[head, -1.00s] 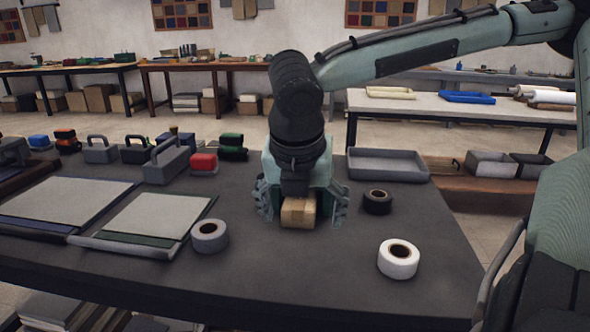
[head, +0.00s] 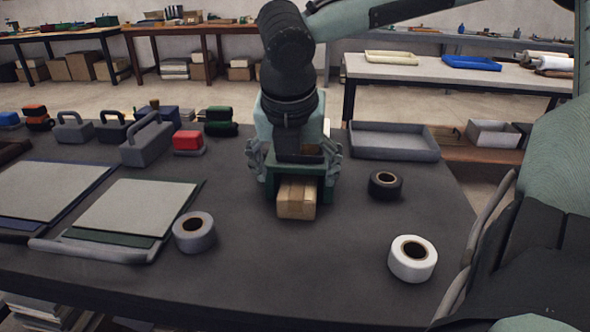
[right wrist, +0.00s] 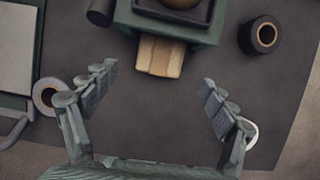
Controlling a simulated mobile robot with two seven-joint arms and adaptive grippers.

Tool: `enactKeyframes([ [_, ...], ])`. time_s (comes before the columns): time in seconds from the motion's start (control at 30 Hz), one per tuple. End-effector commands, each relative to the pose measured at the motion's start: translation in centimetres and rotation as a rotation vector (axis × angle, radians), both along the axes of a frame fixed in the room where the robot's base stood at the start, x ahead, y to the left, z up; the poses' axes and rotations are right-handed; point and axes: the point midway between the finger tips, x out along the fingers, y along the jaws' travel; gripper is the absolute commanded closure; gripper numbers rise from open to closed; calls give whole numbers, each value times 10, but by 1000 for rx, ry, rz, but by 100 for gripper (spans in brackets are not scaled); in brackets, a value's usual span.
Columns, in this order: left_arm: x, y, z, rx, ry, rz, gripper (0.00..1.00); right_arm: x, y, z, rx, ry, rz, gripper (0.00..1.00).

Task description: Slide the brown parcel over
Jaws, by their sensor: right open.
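The brown parcel (head: 297,198) is a small cardboard box on the dark table. It juts from the near side of a dark green box-like thing (head: 272,186), which hides its rear part. In the right wrist view the parcel (right wrist: 160,57) shows at the lower edge of the green thing (right wrist: 205,30), which has a dark recessed top with a round brown object. My right gripper (head: 294,160) is open and empty, its fingers spread wide. In the head view it is over the green thing, behind the parcel's front face. In the wrist view the fingers (right wrist: 158,85) do not touch the parcel. My left gripper is not in view.
A grey tape roll (head: 194,232) stands to the left, a black roll (head: 385,184) and a white roll (head: 412,258) to the right. A grey tray (head: 395,142) is behind right. Boards (head: 138,210) lie left. Bare table lies in front of the parcel.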

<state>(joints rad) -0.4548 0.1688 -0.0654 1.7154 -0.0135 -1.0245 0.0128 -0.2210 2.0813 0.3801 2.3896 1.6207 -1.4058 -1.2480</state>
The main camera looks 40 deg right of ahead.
Motion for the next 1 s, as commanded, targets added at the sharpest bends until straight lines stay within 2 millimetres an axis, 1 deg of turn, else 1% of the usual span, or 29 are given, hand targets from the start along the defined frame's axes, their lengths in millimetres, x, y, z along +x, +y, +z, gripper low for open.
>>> enactKeyframes([
  [0.13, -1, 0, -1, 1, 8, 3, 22, 2, -3, -13, 1, 3, -2, 16],
  [0.23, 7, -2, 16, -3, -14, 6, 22, 5, -8, -28, 2, 6, -2, 16],
  [0.4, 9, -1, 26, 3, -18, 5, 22, 12, -16, -52, 2, 3, -3, 16],
  [0.53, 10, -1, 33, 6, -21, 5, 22, 16, -21, -64, 1, 2, -3, 16],
  [0.7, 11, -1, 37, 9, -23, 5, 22, 18, -23, -72, 1, 0, -2, 16],
  [0.97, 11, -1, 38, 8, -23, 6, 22, 18, -24, -72, 0, -1, -2, 16],
  [1.0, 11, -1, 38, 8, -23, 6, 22, 18, -24, -72, 0, -1, -2, 19],
])
